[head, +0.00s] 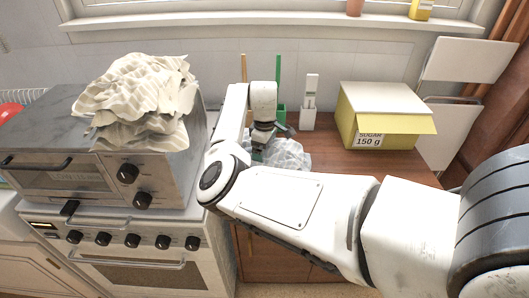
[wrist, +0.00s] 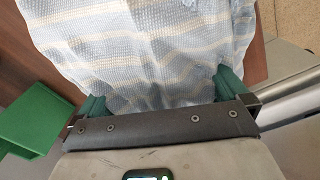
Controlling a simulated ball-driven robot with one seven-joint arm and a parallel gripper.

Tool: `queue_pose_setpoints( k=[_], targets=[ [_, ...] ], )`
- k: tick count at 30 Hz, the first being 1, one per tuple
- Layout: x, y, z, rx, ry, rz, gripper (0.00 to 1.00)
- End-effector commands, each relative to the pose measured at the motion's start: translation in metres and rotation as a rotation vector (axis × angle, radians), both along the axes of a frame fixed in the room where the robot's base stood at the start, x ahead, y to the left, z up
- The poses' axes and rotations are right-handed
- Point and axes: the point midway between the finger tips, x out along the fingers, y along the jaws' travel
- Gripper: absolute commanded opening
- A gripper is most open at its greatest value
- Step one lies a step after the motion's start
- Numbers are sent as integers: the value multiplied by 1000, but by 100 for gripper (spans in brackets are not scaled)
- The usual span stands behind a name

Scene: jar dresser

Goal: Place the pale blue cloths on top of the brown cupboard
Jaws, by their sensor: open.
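The pale blue cloths (head: 286,154) lie crumpled on the brown cupboard (head: 345,167), on the left part of its top. In the wrist view the cloth (wrist: 150,45) shows pale yellow stripes and fills the space ahead of the fingers. My gripper (head: 262,150) is at the left edge of the cloths, pointing down. In the wrist view my gripper (wrist: 160,92) is open, its two green fingers wide apart, with cloth between and beyond them. I cannot tell whether the fingers touch the cloth. My arm hides part of the cupboard's front.
A yellow sugar box (head: 385,115) stands on the cupboard's right. A white bottle-like item (head: 309,103) and a green holder (head: 280,112) stand behind the cloths. A cream cloth heap (head: 140,95) lies on the toaster oven (head: 90,175), above the stove (head: 130,250) at left.

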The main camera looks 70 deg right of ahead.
Motion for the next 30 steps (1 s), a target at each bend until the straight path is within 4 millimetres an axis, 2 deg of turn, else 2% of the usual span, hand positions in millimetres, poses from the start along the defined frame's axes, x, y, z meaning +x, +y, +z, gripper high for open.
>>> queue_pose_setpoints(
  k=[5,15,21,30],
  targets=[
    [1,-1,12,-1,-2,0,100],
    [1,-1,78,-3,-3,-1,100],
    [0,-1,109,-1,-2,-1,100],
    [0,0,123,0,0,1,100]
  ],
)
